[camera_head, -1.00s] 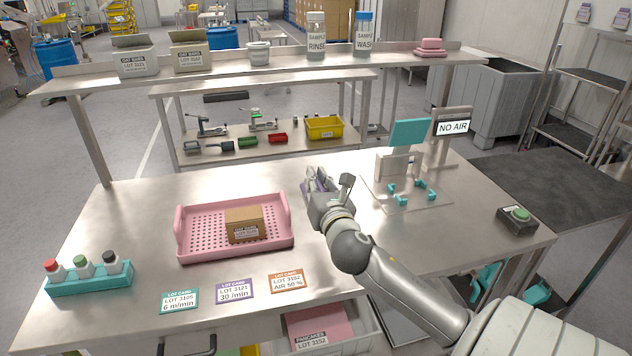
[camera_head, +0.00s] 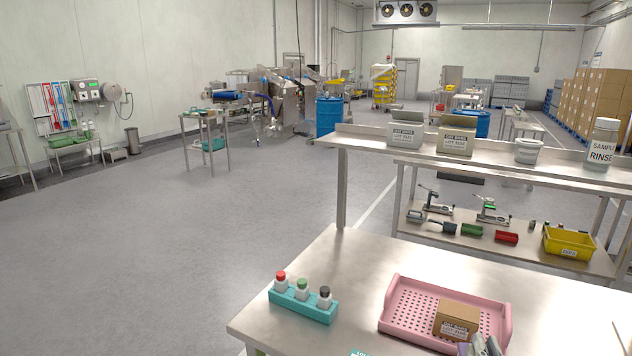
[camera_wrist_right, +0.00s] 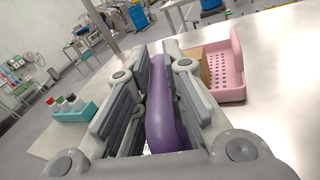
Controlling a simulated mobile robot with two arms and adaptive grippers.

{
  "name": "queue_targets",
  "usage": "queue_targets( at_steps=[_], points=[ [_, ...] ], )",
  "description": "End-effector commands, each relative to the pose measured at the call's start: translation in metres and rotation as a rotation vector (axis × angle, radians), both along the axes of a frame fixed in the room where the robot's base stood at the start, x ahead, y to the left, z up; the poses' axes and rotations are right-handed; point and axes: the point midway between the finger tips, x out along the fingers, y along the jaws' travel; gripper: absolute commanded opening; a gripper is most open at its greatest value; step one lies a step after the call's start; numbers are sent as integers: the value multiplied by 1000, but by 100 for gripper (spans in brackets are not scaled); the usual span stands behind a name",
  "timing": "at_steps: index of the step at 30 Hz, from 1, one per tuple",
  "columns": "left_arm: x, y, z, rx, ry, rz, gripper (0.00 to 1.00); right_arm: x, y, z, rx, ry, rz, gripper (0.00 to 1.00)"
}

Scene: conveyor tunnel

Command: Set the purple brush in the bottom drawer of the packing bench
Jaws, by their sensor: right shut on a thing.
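In the right wrist view the purple brush (camera_wrist_right: 168,110) lies between the fingers of my right gripper (camera_wrist_right: 157,52). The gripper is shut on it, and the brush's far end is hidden. In the head view only the tip of my right gripper (camera_head: 484,346) shows at the bottom edge, by the near side of the pink tray. The packing bench (camera_head: 350,270) fills the lower right of the head view. Its drawers are out of view now. My left gripper is not in view.
The pink perforated tray (camera_head: 395,318) holds a cardboard box (camera_head: 457,318). A teal rack (camera_head: 302,304) with capped bottles stands at the bench's left. Behind is a shelf (camera_head: 375,137) with boxes, a jar and a bottle. Open floor (camera_head: 180,240) lies left.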

Motion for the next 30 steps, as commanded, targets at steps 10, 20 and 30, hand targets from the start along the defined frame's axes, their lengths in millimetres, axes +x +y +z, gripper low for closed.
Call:
queue_targets(
  at_steps=[10, 20, 30],
  points=[
    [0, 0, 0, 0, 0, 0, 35, -45, 102, -5, 1, -2, 182, 0],
    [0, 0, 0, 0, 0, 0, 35, -81, 108, -21, -1, 4, 184, 0],
    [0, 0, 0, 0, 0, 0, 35, -124, 109, -34, -1, 0, 195, 0]
  ],
)
